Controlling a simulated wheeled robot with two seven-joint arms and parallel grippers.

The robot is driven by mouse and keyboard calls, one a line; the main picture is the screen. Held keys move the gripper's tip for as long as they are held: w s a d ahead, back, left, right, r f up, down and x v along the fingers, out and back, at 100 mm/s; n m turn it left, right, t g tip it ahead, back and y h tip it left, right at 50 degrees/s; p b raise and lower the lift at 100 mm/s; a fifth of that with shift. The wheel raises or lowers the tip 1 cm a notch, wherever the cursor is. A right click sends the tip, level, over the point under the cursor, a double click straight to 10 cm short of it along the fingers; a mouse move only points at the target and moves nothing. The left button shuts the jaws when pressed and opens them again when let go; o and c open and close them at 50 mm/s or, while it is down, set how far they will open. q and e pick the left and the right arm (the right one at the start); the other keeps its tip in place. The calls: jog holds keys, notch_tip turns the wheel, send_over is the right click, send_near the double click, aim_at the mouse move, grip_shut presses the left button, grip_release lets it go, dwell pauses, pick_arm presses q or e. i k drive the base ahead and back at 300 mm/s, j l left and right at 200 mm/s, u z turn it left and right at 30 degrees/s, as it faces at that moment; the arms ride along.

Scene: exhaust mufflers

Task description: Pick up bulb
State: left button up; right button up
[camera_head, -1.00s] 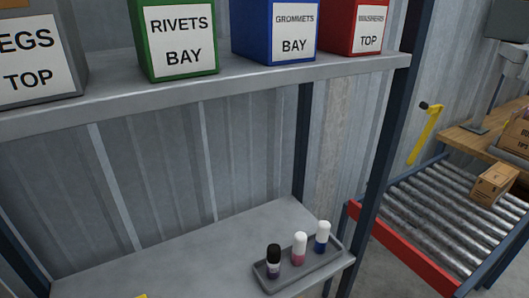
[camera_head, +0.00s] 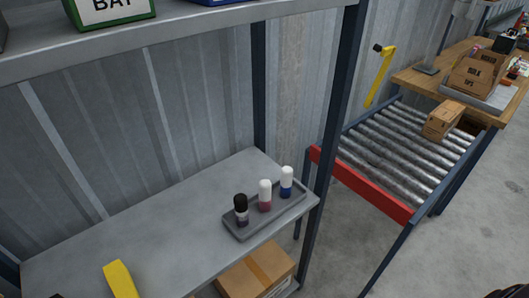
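I cannot make out a bulb in the head view. On the lower grey shelf (camera_head: 150,236), a small grey tray (camera_head: 246,231) holds three small upright bottles. One bottle has a black cap (camera_head: 241,209), one is white over pink (camera_head: 265,196), and one is white over blue (camera_head: 287,182). Neither of my grippers can be recognised in this view. A dark curved edge shows at the bottom right corner and is too cut off to identify.
A yellow object (camera_head: 120,279) is at the shelf's front left. A cardboard box (camera_head: 257,270) sits below the shelf. A dark blue post (camera_head: 337,110) stands beside the tray. Right of it are a roller conveyor (camera_head: 400,150) with a box (camera_head: 443,119) and a wooden bench (camera_head: 420,83).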

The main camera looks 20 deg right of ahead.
aim_at(286, 181)
jog(key=z, duration=4.4)
jog(key=j+u, duration=0.1)
jog(key=u, duration=3.6)
jog(key=i+l+u, duration=0.1)
jog(key=l+u, duration=0.7)
jog(key=l, duration=0.15)
jog(key=l+u, duration=0.35)
jog(key=l, duration=0.2)
jog(key=i, duration=0.05)
